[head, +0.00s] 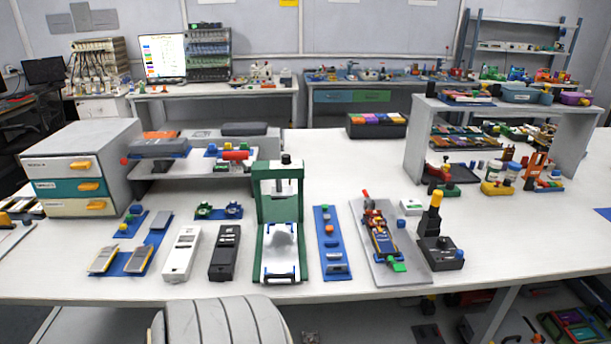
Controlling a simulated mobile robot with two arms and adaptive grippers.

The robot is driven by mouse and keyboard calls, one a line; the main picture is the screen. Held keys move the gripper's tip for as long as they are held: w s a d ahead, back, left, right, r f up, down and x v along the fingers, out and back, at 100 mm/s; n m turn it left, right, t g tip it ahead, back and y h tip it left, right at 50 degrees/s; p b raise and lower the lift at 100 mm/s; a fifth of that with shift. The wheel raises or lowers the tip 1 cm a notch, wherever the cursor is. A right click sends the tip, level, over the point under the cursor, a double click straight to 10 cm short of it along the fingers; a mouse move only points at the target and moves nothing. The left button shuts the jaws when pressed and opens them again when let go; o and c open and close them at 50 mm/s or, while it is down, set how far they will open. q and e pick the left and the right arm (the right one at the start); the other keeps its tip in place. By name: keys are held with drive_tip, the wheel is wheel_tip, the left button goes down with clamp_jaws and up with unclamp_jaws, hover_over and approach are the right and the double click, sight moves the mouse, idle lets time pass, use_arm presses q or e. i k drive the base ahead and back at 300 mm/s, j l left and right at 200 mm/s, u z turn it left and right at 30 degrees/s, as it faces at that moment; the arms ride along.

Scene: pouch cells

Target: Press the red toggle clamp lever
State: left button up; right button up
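A grey plate (408,262) on the right half of the bench carries a clamp fixture (380,235) with red, yellow and dark parts and a green tab at its front. A thin red lever (366,195) stands up at the fixture's back end, tilted to the left. It looks like the toggle clamp lever, but it is small here. Another red bar-shaped part (236,155) sits on the low shelf at the left. Neither of my grippers is in view, and nothing touches the fixture.
A green press frame (264,215) and a blue strip (331,265) stand left of the plate. A black box with a yellow-topped post (436,215) stands close on its right. A grey shelf unit (415,150) is at the back right. The bench behind the plate is mostly clear.

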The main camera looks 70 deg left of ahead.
sight(365, 192)
drive_tip(key=j+u, duration=0.45)
drive_tip(key=i+j+u, duration=0.15)
drive_tip(key=j+u, duration=0.15)
drive_tip(key=u, duration=0.15)
drive_tip(key=i+j+u, duration=0.2)
drive_tip(key=j+u, duration=0.25)
drive_tip(key=i+j, duration=0.1)
drive_tip(key=l+u, duration=0.1)
drive_tip(key=l, duration=1)
drive_tip(key=l+u, duration=0.15)
drive_tip(key=l, duration=0.35)
drive_tip(key=k+l, duration=0.15)
drive_tip(key=l, duration=0.4)
drive_tip(key=l+u, duration=0.15)
drive_tip(key=l, duration=0.35)
drive_tip(key=k+l+u, duration=0.1)
drive_tip(key=l, duration=0.45)
drive_tip(key=k+l, duration=0.15)
drive_tip(key=l, duration=0.35)
drive_tip(key=u, duration=0.05)
